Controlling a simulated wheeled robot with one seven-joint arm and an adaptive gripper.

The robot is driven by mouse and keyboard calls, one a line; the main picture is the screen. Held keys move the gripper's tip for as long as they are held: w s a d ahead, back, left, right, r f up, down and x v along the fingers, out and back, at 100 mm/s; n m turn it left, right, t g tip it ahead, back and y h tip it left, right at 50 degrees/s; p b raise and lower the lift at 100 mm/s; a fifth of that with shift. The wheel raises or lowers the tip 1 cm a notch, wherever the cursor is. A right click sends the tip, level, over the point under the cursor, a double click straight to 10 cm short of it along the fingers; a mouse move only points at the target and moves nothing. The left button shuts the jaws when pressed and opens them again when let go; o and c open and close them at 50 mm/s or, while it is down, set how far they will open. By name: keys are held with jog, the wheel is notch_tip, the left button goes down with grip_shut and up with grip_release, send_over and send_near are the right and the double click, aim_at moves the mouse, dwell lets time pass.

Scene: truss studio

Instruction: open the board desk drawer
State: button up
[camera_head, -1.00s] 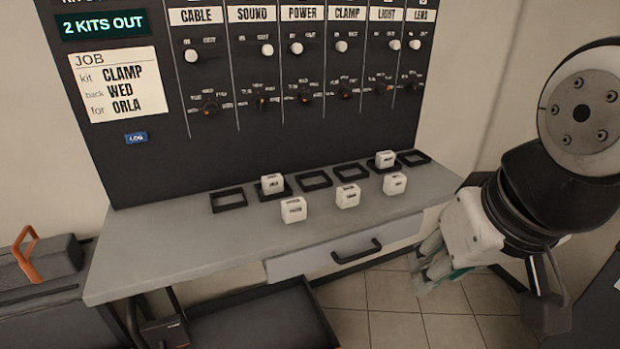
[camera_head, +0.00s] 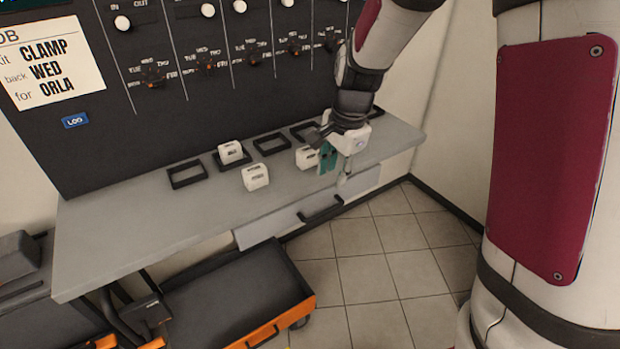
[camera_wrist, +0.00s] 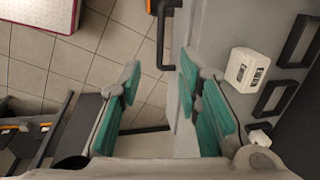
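The board desk (camera_head: 150,228) has a pale drawer front (camera_head: 270,229) under its front edge. The front looks flush with the desk, with no gap showing. A dark bar handle (camera_head: 320,210) is on it. In the wrist view the handle (camera_wrist: 162,40) lies beyond my fingertips, between them from side to side and closer to the right finger. My gripper (camera_head: 334,168) hangs near the desk's front edge, above and to the right of the handle. In the wrist view its teal fingers (camera_wrist: 158,80) are apart with nothing between them.
White blocks, one of them a white block (camera_head: 256,177), and black frames, such as a black frame (camera_head: 187,174), are on the desktop close to my gripper. A dark cart with orange trim (camera_head: 309,304) stands below at left. Tiled floor (camera_head: 385,255) is clear in front.

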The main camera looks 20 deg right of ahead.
aim_at(325, 211)
jog(key=w+f, duration=0.1)
jog(key=f, duration=0.3)
jog(key=w+f, duration=0.1)
jog(key=f, duration=0.9)
jog(key=shift+w+a, duration=0.35)
jog(key=shift+w, duration=0.05)
grip_shut()
